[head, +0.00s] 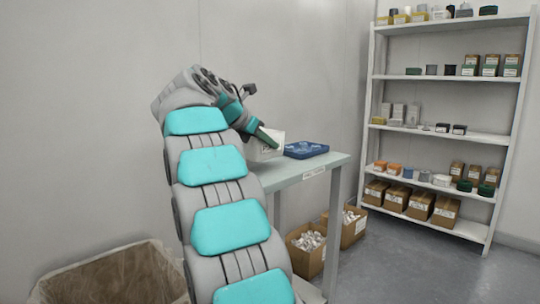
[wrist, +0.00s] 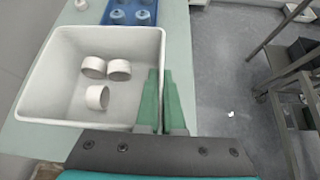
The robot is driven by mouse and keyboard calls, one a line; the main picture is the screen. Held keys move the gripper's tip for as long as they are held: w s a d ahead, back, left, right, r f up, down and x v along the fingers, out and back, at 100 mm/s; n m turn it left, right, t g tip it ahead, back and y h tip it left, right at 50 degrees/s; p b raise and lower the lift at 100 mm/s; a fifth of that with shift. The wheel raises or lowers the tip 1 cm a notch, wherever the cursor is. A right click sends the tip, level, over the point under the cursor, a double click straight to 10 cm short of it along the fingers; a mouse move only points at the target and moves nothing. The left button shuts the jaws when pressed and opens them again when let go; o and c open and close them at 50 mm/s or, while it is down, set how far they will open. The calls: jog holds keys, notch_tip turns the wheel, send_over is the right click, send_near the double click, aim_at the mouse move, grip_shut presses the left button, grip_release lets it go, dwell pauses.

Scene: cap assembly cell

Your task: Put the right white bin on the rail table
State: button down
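One white bin (wrist: 45,85) fills the left of the wrist view, with three white ring-shaped caps (wrist: 97,97) inside. In the head view the bin (head: 268,150) is partly hidden behind my gripper (head: 262,137), at the pale green table (head: 312,172). My gripper (wrist: 162,98) has its green fingers close together on either side of the bin's right wall, one inside and one outside, and looks shut on it. I cannot tell whether the bin rests on the table or hangs just above it.
A blue tray (head: 306,150) with blue items lies behind the bin. Cardboard boxes (head: 307,250) of white parts stand under the table. A stocked shelf (head: 452,134) stands at right, and a lined brown container (head: 115,278) is at lower left. Floor (head: 390,245) between table and shelf is clear.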

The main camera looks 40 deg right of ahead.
aim_at(273, 157)
jog(key=shift+w+d+f, duration=0.15)
jog(key=shift+d+f, duration=0.1)
jog(key=shift+d, duration=0.15)
jog(key=shift+f+b, duration=0.7)
jog(key=shift+f, duration=0.85)
jog(key=shift+f, duration=0.1)
jog(key=c, duration=1)
grip_release()
jog(key=shift+c, duration=0.2)
jog(key=shift+a, duration=0.1)
